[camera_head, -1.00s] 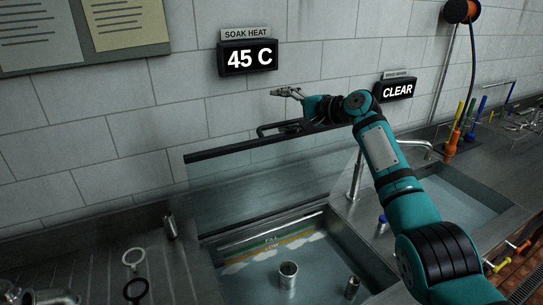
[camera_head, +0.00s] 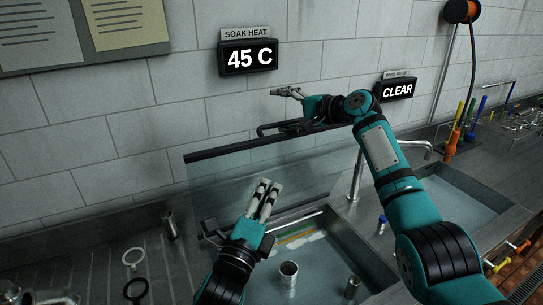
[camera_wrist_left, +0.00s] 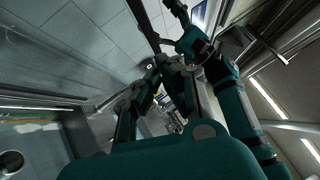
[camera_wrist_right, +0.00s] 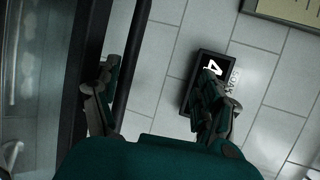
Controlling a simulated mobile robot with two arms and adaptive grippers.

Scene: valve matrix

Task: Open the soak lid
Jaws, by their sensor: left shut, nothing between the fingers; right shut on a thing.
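The soak lid (camera_head: 222,152), a clear panel with a dark rim, stands raised and tilted behind the soak basin (camera_head: 330,262). It also shows at the left of the right wrist view (camera_wrist_right: 70,70). My right gripper (camera_head: 290,100) is at the dark handle (camera_head: 268,130) on the lid's upper edge. In the right wrist view its fingers (camera_wrist_right: 158,98) look spread, with the handle bar (camera_wrist_right: 134,50) between them, nearer one finger. My left gripper (camera_head: 265,197) is shut and empty, in front of the clear panel and over the basin's left part; it also shows in the left wrist view (camera_wrist_left: 152,82).
A metal cup (camera_head: 288,274) and a small cylinder (camera_head: 353,287) are in the soak basin. A faucet (camera_head: 357,175) and second basin (camera_head: 465,195) are at right. Rings (camera_head: 133,258) lie on the left drainboard.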

